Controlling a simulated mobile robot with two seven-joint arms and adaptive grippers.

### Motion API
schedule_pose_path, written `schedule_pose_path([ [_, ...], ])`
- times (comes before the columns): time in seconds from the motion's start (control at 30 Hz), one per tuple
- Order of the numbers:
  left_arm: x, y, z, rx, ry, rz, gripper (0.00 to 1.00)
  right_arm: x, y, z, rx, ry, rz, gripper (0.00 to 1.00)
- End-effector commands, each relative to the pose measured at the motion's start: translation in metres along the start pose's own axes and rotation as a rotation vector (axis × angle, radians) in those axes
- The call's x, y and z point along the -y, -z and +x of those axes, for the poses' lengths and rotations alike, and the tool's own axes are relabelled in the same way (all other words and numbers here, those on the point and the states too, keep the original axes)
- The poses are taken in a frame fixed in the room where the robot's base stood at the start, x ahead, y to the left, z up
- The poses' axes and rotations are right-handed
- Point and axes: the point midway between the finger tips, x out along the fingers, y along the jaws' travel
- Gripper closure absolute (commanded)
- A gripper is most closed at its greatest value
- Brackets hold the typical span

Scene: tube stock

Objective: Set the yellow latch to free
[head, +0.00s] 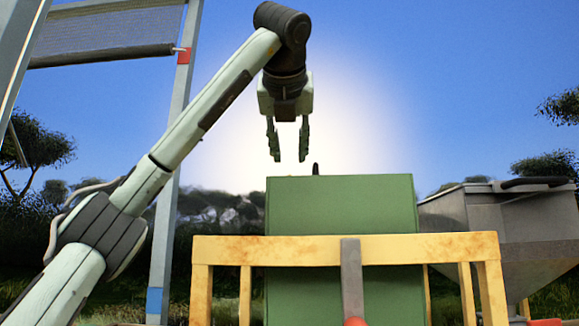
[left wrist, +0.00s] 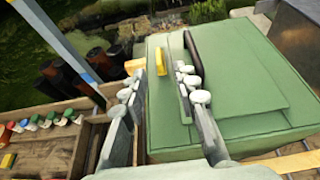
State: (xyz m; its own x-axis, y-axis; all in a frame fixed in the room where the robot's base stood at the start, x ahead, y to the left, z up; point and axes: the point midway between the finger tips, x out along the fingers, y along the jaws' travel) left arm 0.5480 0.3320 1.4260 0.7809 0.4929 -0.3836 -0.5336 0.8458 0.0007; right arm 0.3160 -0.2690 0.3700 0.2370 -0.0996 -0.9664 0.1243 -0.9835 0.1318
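The yellow latch (left wrist: 160,54) is a small upright-looking yellow bar on top of the green box (left wrist: 240,100), beside a dark curved handle (left wrist: 194,50). In the head view the green box (head: 340,205) shows its front, and the latch is hidden. My left gripper (head: 289,152) hangs above the box's left part, pointing down, with its fingers apart and nothing between them. In the left wrist view my left gripper's fingers (left wrist: 163,85) are spread, and the latch appears just beyond the gap between their tips, apart from them. My right gripper is in neither view.
A yellow wooden rail (head: 270,250) with a grey upright bar (head: 351,275) stands in front of the box. A grey hopper (head: 500,220) is at right. A wooden tray (left wrist: 40,150) with several coloured pegs lies at left. A pale post (head: 168,190) rises at left.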

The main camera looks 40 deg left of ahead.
Motion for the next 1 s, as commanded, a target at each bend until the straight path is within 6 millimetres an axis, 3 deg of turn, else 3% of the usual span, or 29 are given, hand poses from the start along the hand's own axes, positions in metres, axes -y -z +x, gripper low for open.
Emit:
schedule_pose_path([
  [0.1, -0.002, -0.002, -0.025, 0.007, -0.002, -0.002, 0.71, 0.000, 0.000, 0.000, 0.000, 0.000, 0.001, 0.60],
  [0.3, -0.001, 0.000, -0.043, 0.002, -0.002, -0.002, 0.71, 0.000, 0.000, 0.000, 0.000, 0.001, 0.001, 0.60],
  [1.0, -0.001, 0.000, -0.046, 0.000, -0.002, -0.002, 0.71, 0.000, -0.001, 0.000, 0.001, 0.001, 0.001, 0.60],
])
